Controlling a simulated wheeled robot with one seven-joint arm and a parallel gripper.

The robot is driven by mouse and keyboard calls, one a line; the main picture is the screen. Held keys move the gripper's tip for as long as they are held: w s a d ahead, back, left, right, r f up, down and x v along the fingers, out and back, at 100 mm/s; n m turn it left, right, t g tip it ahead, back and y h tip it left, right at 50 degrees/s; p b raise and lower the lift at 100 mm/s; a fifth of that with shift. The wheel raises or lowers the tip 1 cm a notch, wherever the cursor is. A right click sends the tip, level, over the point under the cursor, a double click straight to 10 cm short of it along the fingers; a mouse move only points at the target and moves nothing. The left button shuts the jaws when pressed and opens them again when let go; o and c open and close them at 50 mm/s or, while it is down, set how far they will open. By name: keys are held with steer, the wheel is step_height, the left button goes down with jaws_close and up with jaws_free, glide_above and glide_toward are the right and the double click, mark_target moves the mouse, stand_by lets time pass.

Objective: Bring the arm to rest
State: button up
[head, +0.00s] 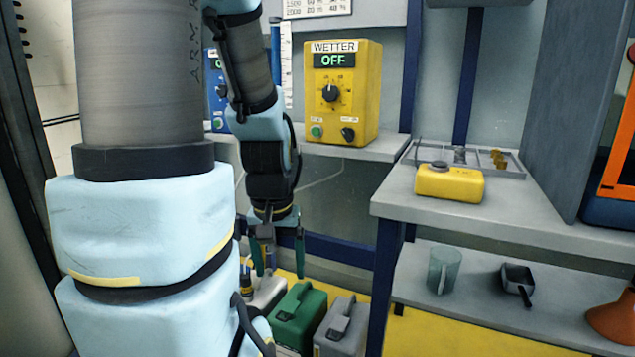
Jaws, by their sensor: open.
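My arm (150,240) fills the left of the head view, and its far part hangs down in front of the shelving. My gripper (277,258) points down at the end of it, left of the grey shelf unit. Its two green fingers are apart, and I see nothing held between them. The fingertips show above the jerry cans on the floor; the exact height over them is hard to tell. My arm hides part of the bench behind it.
A yellow wetter box (343,92) reading OFF stands on the back shelf. A green can (298,318) and a grey can (340,325) stand low. A yellow device (449,182) sits on the right bench (510,215); a clear beaker (444,270) and a black scoop (517,282) are below.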

step_height(320, 180, up, 29)
steer(key=p, duration=2.6)
steer(key=shift+w+d+f+p, duration=0.15)
steer(key=shift+w+f+p, duration=0.05)
steer(key=shift+w+p, duration=0.1)
